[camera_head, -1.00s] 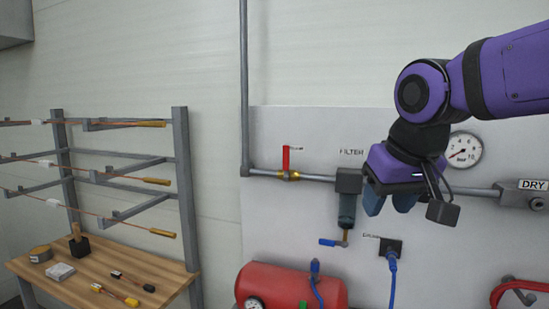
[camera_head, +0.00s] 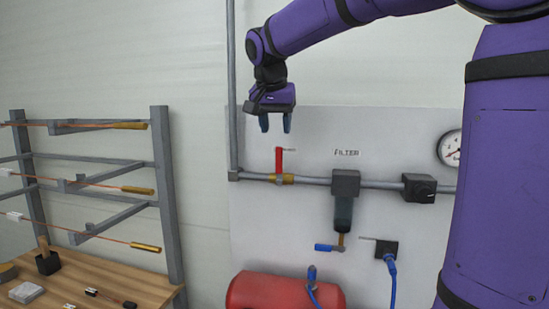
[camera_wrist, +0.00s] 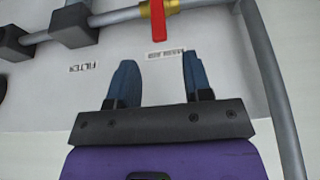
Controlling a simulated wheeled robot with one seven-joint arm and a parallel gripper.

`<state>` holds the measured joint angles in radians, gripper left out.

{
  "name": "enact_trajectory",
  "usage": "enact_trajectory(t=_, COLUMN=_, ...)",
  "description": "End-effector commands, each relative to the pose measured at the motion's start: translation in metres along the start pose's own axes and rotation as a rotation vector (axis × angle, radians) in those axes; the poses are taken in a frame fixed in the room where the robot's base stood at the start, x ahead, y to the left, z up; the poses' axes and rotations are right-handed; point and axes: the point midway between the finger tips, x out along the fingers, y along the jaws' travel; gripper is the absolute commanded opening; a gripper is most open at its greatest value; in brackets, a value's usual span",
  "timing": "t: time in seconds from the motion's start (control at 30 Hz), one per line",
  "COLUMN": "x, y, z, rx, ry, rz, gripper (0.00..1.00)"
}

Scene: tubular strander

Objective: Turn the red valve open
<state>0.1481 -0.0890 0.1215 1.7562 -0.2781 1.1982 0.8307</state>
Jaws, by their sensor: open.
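The red valve handle (camera_head: 278,160) stands upright on a brass valve body (camera_head: 281,179) in the grey horizontal pipe. My gripper (camera_head: 275,123) is open and empty, fingers pointing down, just above the handle in the head view. In the wrist view the red handle (camera_wrist: 158,20) shows at the top, beyond the gap between the two blue fingers (camera_wrist: 158,85), with the brass body (camera_wrist: 172,5) partly cut off. The fingers do not appear to touch the handle.
A vertical pipe (camera_head: 232,90) runs up left of the valve. The filter (camera_head: 344,205), with a blue-handled drain (camera_head: 325,247), hangs to the right. A red tank (camera_head: 270,292) is below. A rack (camera_head: 168,200) and wooden bench (camera_head: 140,285) stand at left.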

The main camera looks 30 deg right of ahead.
Motion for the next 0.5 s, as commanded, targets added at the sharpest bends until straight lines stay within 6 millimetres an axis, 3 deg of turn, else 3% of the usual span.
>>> enact_trajectory(t=0.5, x=0.083, y=0.001, z=0.001, rx=-0.001, ry=-0.003, rz=0.001, gripper=0.46)
